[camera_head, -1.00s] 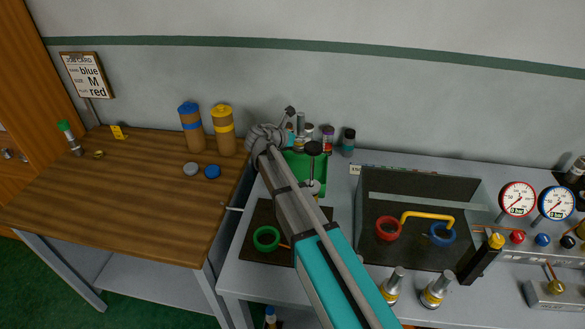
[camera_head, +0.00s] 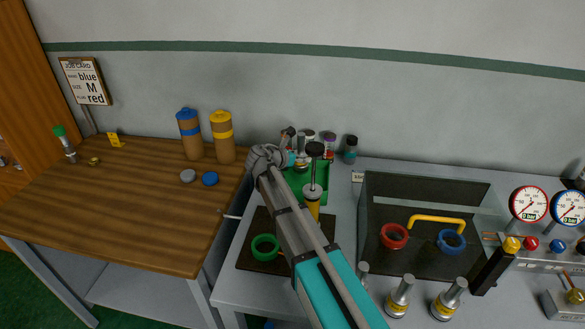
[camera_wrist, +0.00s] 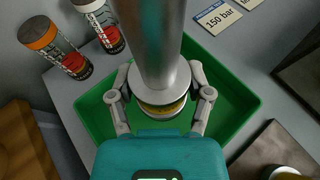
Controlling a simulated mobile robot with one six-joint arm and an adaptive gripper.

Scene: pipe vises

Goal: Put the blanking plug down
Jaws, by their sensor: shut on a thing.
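The blanking plug (camera_wrist: 162,60), a thick grey metal cylinder with a yellow ring round its lower end, is between the fingers of my gripper (camera_wrist: 162,98). My gripper is shut on it. The plug is over the green tray (camera_wrist: 232,102), its ringed end toward the tray floor; whether it touches the floor I cannot tell. In the head view the green tray (camera_head: 322,180) lies behind my arm, and my gripper and the plug are small and partly hidden there.
Several bottles stand just behind the tray, one with an orange cap (camera_wrist: 55,48). A yellow tool with a black knob (camera_head: 315,150) stands in front of the tray. A dark mat with a green ring (camera_head: 265,246) lies nearer. A clear-fronted box (camera_head: 425,235) is at right.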

